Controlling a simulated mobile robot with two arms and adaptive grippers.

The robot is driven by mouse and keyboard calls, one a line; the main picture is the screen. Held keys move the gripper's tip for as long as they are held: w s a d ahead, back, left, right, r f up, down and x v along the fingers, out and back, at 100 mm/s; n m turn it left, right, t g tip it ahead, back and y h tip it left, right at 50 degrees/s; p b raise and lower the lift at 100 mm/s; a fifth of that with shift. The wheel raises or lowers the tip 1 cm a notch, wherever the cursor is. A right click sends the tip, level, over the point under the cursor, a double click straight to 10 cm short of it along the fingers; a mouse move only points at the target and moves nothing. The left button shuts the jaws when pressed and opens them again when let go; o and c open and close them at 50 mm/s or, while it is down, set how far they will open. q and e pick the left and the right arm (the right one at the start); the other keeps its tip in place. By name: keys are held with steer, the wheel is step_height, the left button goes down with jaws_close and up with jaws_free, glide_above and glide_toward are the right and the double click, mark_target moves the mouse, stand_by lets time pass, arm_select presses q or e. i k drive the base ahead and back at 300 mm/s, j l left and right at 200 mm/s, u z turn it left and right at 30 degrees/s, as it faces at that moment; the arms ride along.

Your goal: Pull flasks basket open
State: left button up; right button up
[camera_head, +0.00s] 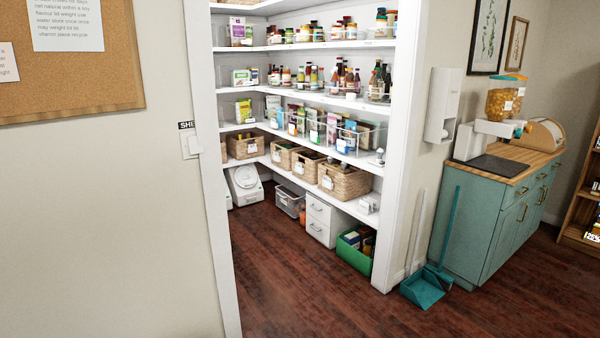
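Several woven baskets with white labels stand in a row on a low pantry shelf. One (345,184) is at the right end, with others to its left: a second (308,168), a third (283,156), and one on the back shelf (243,147). The labels are too small to read, so I cannot tell which is the flasks basket. All the baskets sit on the shelf, and their contents are not clear. Neither of my grippers shows in the head view.
A white doorway frame (212,190) edges the pantry. A white drawer unit (322,220), green crate (355,247) and clear bin (289,202) stand on the floor. A teal dustpan (424,288) is outside by a teal cabinet (485,215). The wooden floor before the shelves is clear.

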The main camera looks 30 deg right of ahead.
mark_target(308, 171)
steer(key=i+l+z, duration=0.45)
steer(key=l, duration=0.3)
steer(key=i+l+z, duration=0.5)
steer(key=l, duration=0.15)
steer(key=i+l+z, duration=0.45)
steer(key=i, duration=0.15)
steer(key=i+j+u, duration=0.1)
steer(key=i+u, duration=0.4)
steer(key=i, duration=0.35)
steer(key=i+l+u, duration=0.25)
steer(key=i+u, duration=0.2)
steer(key=i, duration=0.4)
steer(key=i+j+u, duration=0.1)
steer(key=i, duration=0.75)
steer(key=i+j+u, duration=0.1)
steer(key=i, duration=0.75)
steer(key=j, duration=0.1)
